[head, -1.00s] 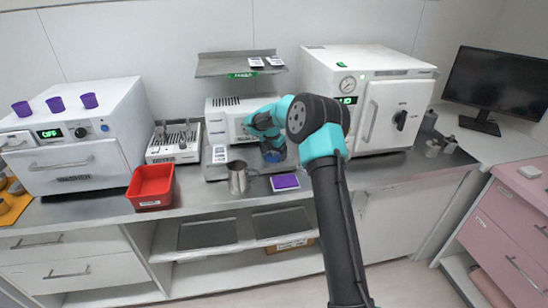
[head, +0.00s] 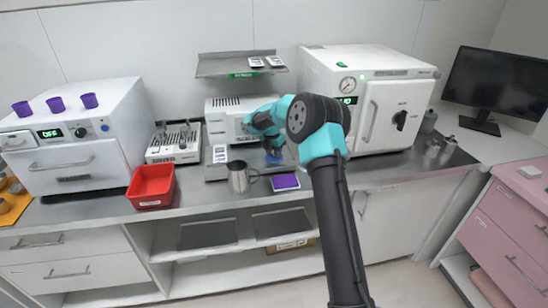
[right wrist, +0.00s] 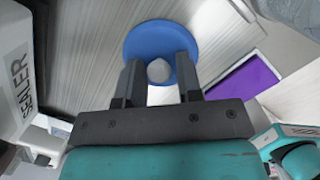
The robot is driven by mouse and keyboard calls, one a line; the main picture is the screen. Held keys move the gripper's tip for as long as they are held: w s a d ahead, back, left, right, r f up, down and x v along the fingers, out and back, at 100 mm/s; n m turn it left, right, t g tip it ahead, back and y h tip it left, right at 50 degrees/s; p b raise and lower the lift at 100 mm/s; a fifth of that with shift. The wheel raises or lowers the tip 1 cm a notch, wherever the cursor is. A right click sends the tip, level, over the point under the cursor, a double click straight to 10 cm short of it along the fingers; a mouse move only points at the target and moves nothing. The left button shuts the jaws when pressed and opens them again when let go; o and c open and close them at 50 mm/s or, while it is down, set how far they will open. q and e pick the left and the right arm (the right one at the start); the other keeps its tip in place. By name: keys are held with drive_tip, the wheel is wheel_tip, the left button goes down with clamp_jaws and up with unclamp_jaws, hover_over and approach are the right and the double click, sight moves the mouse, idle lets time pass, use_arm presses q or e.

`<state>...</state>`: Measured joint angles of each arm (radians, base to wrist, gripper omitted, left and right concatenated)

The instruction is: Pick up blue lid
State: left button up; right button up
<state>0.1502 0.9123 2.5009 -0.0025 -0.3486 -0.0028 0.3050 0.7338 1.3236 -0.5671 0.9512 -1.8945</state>
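The blue lid (right wrist: 160,36) is a round disc with a pale grey knob (right wrist: 159,71) in the right wrist view. My right gripper (right wrist: 159,65) is open, with one dark finger on each side of the knob and small gaps between. In the head view the lid (head: 276,158) shows under the right gripper (head: 271,148), in front of the sealer, and is partly covered by the gripper. My left gripper is not in view.
A metal mug (head: 239,178) and a purple pad (head: 285,182) stand close in front of the gripper. The sealer (head: 228,118) is behind it and the autoclave (head: 385,110) to its right. A red bin (head: 152,186) stands further left.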

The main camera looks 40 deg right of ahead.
drive_tip(key=shift+s+f, duration=0.15)
drive_tip(key=shift+f, duration=0.3)
drive_tip(key=shift+r, duration=0.3)
drive_tip(key=shift+c, duration=0.9)
wheel_tip(320, 180, up, 10)
drive_tip(key=shift+f, duration=0.1)
clamp_jaws()
drive_tip(key=s+d+r+m+g, duration=0.1)
drive_tip(key=s+d+r+m, duration=0.4)
drive_tip(key=s+d+m, duration=0.4)
drive_tip(key=s+m, duration=0.1)
drive_tip(key=m, duration=0.2)
drive_tip(key=shift+s+r+g, duration=0.25)
drive_tip(key=shift+g, duration=0.15)
